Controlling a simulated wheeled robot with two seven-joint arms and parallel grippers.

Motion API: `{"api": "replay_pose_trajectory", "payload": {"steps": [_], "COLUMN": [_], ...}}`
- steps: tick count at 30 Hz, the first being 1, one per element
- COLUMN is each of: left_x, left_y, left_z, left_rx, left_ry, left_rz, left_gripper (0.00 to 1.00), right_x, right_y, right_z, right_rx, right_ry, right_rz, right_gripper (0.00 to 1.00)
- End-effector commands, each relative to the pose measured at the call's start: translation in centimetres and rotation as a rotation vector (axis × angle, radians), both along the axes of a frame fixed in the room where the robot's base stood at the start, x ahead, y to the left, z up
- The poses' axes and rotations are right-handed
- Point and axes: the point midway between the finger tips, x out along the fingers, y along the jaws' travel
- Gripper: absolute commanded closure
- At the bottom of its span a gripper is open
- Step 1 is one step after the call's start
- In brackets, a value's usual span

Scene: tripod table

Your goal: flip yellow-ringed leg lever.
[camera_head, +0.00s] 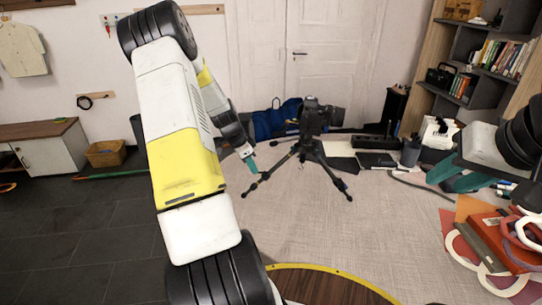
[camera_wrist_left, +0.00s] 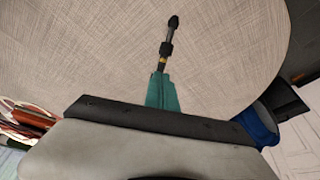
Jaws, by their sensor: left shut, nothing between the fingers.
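A small black tripod (camera_head: 311,150) with a camera on top stands upright on the pale table. Its left leg carries a thin yellow ring (camera_head: 265,176). In the left wrist view the black leg end (camera_wrist_left: 169,40) sticks out past my teal fingers, with the yellow ring (camera_wrist_left: 163,59) just beyond their tips. My left gripper (camera_head: 251,165) is shut and empty, right beside this leg near the ring. I cannot tell if it touches. The lever itself is too small or hidden. My right gripper (camera_head: 451,176) is open at the right, far from the tripod.
Books, a red box and ring-shaped things (camera_head: 500,240) crowd the table's right side. A pen cup (camera_head: 411,152) and dark flat items (camera_head: 377,160) lie right of the tripod. A blue bag (camera_head: 275,120) is behind it. The table's front middle (camera_head: 330,235) is clear.

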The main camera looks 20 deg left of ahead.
Motion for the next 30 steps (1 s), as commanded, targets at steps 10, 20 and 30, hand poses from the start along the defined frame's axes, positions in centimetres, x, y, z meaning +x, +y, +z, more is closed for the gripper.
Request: {"api": "replay_pose_trajectory", "payload": {"steps": [10,20,30], "left_x": [-0.7,-1.0,-1.0], "left_y": [0.8,1.2,1.2], "left_z": [-1.2,-2.4,-3.7], "left_rx": [-0.102,-0.243,-0.359], "left_ry": [-0.099,-0.246,-0.372], "left_rz": [0.002,-0.009,-0.027], "left_gripper": [1.0,1.0,1.0], "right_x": [0.0,0.0,0.0], "right_y": [0.0,0.0,0.0], "right_z": [0.0,0.0,0.0], "right_rx": [0.0,0.0,0.0], "right_ry": [0.0,0.0,0.0], "right_rz": [0.0,0.0,0.0], "right_gripper": [0.64,0.64,0.64]}}
